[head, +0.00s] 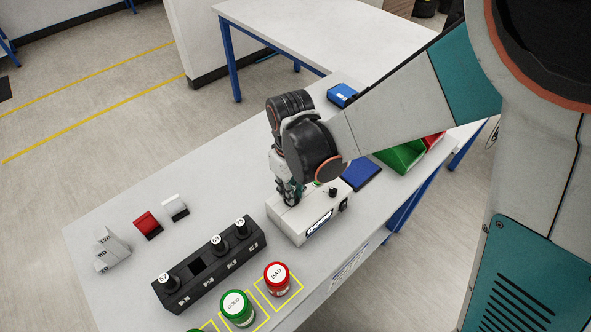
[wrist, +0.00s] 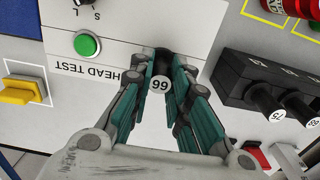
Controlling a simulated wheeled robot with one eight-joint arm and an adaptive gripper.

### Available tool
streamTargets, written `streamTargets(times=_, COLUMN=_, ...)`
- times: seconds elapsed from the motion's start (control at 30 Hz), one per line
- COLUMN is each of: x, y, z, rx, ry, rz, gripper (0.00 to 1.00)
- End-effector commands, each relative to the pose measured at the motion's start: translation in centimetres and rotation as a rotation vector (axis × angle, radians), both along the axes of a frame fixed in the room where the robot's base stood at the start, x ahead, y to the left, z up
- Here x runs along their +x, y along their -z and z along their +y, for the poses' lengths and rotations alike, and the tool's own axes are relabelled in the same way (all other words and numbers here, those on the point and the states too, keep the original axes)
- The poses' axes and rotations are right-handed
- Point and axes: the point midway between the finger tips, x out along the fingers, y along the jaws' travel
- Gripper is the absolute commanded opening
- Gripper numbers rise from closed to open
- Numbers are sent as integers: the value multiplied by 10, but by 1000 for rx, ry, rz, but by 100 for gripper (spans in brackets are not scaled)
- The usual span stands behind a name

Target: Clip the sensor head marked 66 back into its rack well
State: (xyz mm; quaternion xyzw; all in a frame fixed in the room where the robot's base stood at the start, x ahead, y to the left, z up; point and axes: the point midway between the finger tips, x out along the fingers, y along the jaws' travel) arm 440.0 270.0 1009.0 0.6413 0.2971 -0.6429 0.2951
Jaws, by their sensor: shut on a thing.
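The sensor head marked 66 (wrist: 160,85) is in my gripper (wrist: 163,90), its round white label facing the wrist camera. The teal fingers are closed on it from both sides. In the head view my gripper (head: 290,194) points down at the white head test box (head: 289,222); the held head is hidden there. Whether it sits in the box or just above it, I cannot tell. The black rack (head: 188,293) stands to the left of the box. It holds black heads with round white labels, and a dark empty well (head: 197,267) shows between them.
Jars with a green GOOD lid (head: 236,305) and a red BAD lid (head: 276,273) stand in front of the rack. Behind it are a red block (head: 148,224), a white block (head: 174,207) and a grey stepped block (head: 111,250). Blue (head: 362,173) and green (head: 402,157) trays lie right.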

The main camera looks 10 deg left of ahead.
Motion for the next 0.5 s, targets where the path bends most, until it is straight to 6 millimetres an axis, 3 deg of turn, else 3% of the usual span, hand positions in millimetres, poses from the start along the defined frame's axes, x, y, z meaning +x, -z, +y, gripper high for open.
streamTargets(times=0.5, x=0, y=-8, z=0, rx=0, ry=0, rz=0, gripper=0)
